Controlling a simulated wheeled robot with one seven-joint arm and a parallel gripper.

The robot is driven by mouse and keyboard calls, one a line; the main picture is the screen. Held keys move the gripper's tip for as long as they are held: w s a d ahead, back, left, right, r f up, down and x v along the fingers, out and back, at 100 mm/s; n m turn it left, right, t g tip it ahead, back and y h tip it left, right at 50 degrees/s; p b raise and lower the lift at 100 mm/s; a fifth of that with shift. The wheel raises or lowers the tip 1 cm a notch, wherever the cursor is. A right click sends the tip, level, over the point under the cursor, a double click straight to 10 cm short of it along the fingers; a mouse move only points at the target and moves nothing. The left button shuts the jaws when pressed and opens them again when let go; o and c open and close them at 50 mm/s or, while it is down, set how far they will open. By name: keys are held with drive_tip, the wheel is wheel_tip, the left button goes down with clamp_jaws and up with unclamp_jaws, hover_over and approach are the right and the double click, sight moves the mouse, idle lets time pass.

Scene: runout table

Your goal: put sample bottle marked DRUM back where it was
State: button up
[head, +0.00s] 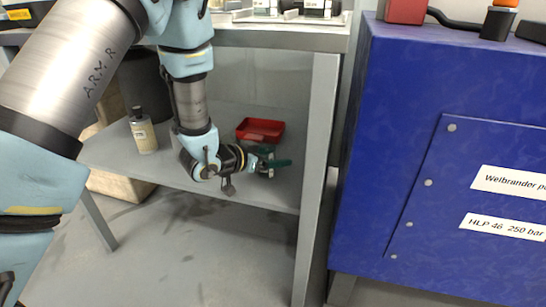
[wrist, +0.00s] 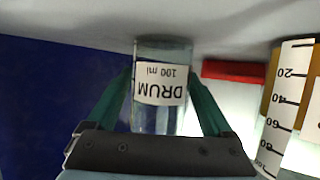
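The sample bottle marked DRUM (wrist: 160,85) is a clear bottle with a white label reading DRUM 100 ml, upside down in the wrist view. My gripper (wrist: 161,78) has its green fingers on both sides of it, against its walls. In the head view my gripper (head: 275,164) is low over the right part of the lower shelf (head: 235,190), in front of a red tray. The bottle is mostly hidden there by the gripper. Its base is at or close to the shelf surface; I cannot tell whether it touches.
The red tray (head: 260,129) lies behind my gripper and also shows in the wrist view (wrist: 235,70). A labelled bottle (head: 143,132) stands left on the shelf. A graduated amber bottle (wrist: 295,95) is at the wrist view's right. A table leg (head: 317,180) and blue cabinet (head: 400,150) are right.

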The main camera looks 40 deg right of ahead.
drive_tip(key=shift+r, duration=0.25)
drive_tip(key=p+v, duration=0.2)
drive_tip(key=v, duration=1)
drive_tip(key=shift+w+f, duration=0.1)
drive_tip(key=w+a+n+t+y, duration=0.1)
drive_tip(key=w+a, duration=0.2)
drive_tip(key=w+a+n+t+y, duration=0.1)
drive_tip(key=w+a, duration=0.2)
drive_tip(key=w, duration=0.1)
drive_tip(key=w+a+n+t+y, duration=0.2)
drive_tip(key=w+a, duration=0.1)
drive_tip(key=shift+w+r, duration=0.2)
drive_tip(key=shift+w, duration=0.15)
drive_tip(key=w+a+r+n+t+y, duration=0.15)
drive_tip(key=w+a+n+y, duration=0.3)
drive_tip(key=a, duration=0.75)
drive_tip(key=s+a+r+n+g+y, duration=0.1)
drive_tip(key=s+a+n, duration=0.3)
drive_tip(key=a, duration=0.4)
drive_tip(key=s+a+r+n+g+y, duration=0.2)
drive_tip(key=s+a, duration=0.3)
drive_tip(key=a, duration=0.4)
drive_tip(key=shift+s+a+r+n+g+y, duration=0.15)
drive_tip(key=shift+s+a+n+g+y, duration=0.2)
drive_tip(key=shift+n+g+y, duration=0.5)
